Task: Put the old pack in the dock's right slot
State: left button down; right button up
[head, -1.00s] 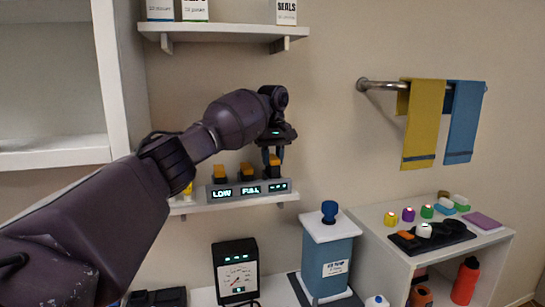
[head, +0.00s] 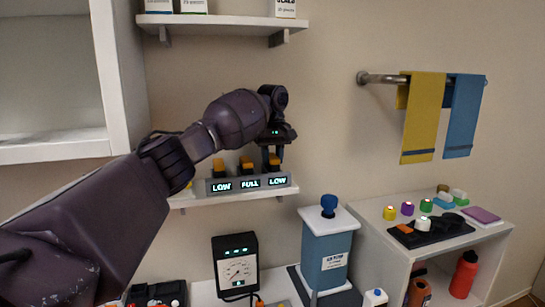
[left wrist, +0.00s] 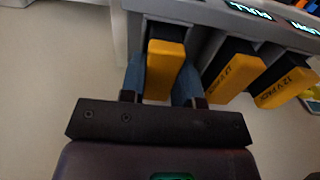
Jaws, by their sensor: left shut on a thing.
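The grey dock (head: 236,188) sits on a wall shelf, with displays reading LOW, FULL and LOW from left to right. The old pack (head: 275,158), black with a yellow top, stands in the dock's right slot. My left gripper (head: 272,153) is shut on it from above. In the left wrist view the yellow end of the pack (left wrist: 163,65) is between my two blue-grey fingers, and its far end is in the dock (left wrist: 208,12). Two other packs, a left one (head: 219,166) and a middle one (head: 246,164), fill the other slots. My right gripper is not in view.
The dock's shelf (head: 240,198) is narrow, with another shelf (head: 225,24) above. Below are a gauge box (head: 236,268) and a blue canister (head: 326,255). A towel rail (head: 378,78) and a side cabinet (head: 470,240) are at right. The wall right of the dock is clear.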

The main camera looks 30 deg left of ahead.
pick_arm(q)
jog(key=c, duration=0.8)
grip_release()
